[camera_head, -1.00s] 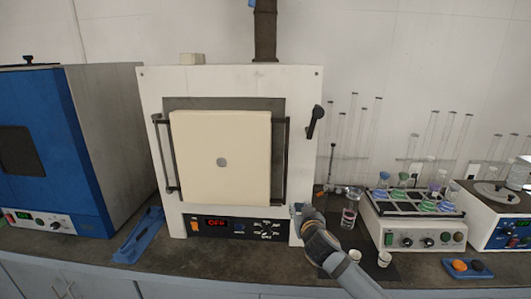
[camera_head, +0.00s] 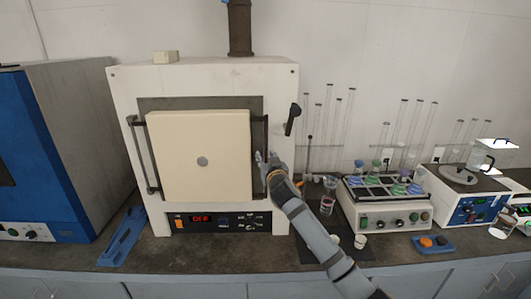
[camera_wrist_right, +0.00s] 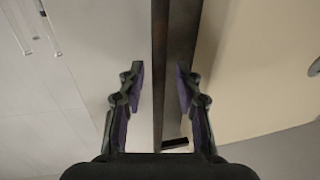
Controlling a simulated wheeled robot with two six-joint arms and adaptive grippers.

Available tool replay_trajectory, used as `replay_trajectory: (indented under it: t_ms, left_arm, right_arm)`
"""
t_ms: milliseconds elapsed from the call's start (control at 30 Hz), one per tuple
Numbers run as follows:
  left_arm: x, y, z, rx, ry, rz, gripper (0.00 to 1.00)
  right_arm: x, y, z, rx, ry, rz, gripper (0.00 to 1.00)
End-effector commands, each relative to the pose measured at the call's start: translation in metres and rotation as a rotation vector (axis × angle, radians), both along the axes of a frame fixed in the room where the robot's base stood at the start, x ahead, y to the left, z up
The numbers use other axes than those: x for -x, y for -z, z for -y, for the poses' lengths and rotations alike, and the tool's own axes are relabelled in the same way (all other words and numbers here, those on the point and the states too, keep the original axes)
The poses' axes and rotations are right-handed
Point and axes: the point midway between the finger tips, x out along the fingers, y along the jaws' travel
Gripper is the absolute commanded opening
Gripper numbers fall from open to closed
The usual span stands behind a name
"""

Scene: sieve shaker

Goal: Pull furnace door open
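The furnace (camera_head: 290,85) is a white box with a cream door (camera_head: 190,175) in a dark recess. A dark vertical bar handle stands along the door's right side, and another bar handle (camera_head: 143,155) along its left side. My right gripper (camera_head: 265,157) is at the right-hand bar. In the right wrist view my gripper (camera_wrist_right: 160,92) is open, with the dark bar (camera_wrist_right: 160,60) running between its two fingers; the fingers look apart from it. The cream door (camera_wrist_right: 265,80) is right of the bar there. My left gripper is not in view.
A black lever (camera_head: 292,119) is on the furnace front, up and right of my gripper. A blue oven (camera_head: 30,165) stands at left, a blue tool (camera_head: 122,237) on the counter. A tube rack unit (camera_head: 385,210), small cups (camera_head: 360,241) and glassware are at right.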

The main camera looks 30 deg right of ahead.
Motion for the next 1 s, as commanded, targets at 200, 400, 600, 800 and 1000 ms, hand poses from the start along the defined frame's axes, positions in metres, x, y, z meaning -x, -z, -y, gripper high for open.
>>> replay_trajectory:
  t_ms: [200, 400, 600, 800, 1000]
  left_arm:
    - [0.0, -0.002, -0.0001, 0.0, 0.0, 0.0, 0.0]
    - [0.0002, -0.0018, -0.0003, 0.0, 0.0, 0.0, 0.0]
    - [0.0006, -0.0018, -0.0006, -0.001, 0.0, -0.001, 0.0]
    - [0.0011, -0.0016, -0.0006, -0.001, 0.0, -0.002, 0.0]
    - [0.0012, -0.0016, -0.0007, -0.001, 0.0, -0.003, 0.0]
  right_arm:
    - [-0.0058, 0.0007, 0.0015, 0.001, -0.001, 0.0, 0.34]
    - [-0.0055, 0.0008, 0.0016, 0.001, -0.001, 0.0, 0.25]
    - [-0.0054, 0.0008, 0.0017, 0.001, -0.001, 0.0, 0.0]
    - [-0.0054, 0.0008, 0.0017, 0.001, -0.001, 0.0, 0.0]
    - [-0.0053, 0.0008, 0.0017, 0.001, 0.0, 0.0, 0.0]
